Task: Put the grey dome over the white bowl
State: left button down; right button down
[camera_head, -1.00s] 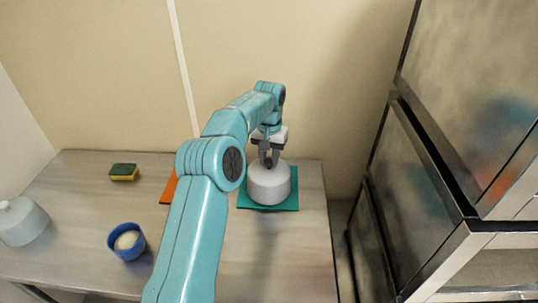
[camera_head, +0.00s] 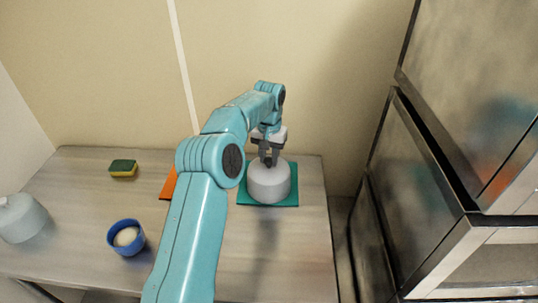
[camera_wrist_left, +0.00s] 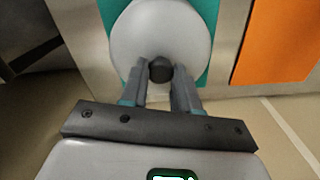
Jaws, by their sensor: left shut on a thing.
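The grey dome (camera_head: 268,184) is over the teal mat (camera_head: 293,192) towards the back right of the counter. It looks upright. My left gripper (camera_head: 268,160) is above it, shut on the dark knob at its top. In the left wrist view the two fingers (camera_wrist_left: 160,78) sit on either side of the knob, with the dome (camera_wrist_left: 140,38) behind it. I cannot see the white bowl; whatever is under the dome is hidden. I cannot tell whether the dome rests on the mat or hangs just above it. My right gripper is not in view.
A blue bowl (camera_head: 113,241) with pale contents stands at the front left. A pale blue-grey lidded thing (camera_head: 22,222) is at the far left edge. A green and yellow sponge (camera_head: 123,169) lies at the back. An orange mat (camera_head: 168,187) is partly behind my arm. Metal cabinets (camera_head: 412,185) stand right.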

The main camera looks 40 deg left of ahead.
pick_arm(q)
jog(key=c, duration=0.8)
grip_release()
jog(key=shift+f, duration=0.1)
jog(key=shift+o, duration=0.2)
jog(key=shift+s, duration=0.1)
notch_tip(320, 180, up, 5)
notch_tip(320, 180, up, 7)
jog(key=p, duration=0.3)
jog(key=shift+d, duration=0.1)
